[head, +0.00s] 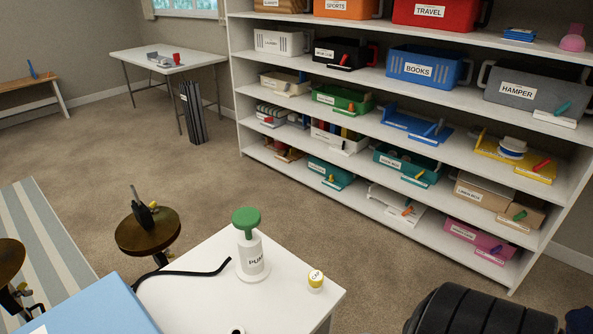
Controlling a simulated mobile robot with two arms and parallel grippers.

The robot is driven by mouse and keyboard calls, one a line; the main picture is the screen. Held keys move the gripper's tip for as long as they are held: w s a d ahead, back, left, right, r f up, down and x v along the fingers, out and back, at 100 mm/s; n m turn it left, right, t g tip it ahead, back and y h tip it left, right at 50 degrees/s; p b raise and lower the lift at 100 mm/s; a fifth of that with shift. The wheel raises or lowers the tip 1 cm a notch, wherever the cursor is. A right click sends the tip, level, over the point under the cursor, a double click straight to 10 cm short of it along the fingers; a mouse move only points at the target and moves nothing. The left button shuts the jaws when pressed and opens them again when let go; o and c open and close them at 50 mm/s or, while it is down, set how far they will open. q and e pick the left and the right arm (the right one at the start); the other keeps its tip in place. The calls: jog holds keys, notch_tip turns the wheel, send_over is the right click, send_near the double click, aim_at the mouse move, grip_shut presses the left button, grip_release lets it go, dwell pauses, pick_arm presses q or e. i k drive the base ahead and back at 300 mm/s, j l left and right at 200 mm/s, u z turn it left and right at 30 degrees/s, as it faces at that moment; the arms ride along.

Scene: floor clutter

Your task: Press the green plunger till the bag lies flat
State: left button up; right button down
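A white hand pump (252,256) with a green plunger (246,221) on top stands upright on a white table. A black hose (190,273) runs left from near the pump across the table edge. A light blue flat-sided thing (95,308), possibly the bag, fills the lower left and is cut off by the frame. I cannot tell how full it is or whether the hose joins it. Neither of my grippers can be made out.
A yellow-topped cap (316,281) stands right of the pump on the white table (205,260). Brown round-topped stands (130,240) are at left. A shelf unit (243,110) of labelled bins is behind. A black ribbed object (480,312) lies lower right. Carpet between is clear.

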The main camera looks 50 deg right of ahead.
aim_at(246, 219)
jog(key=l, duration=1.25)
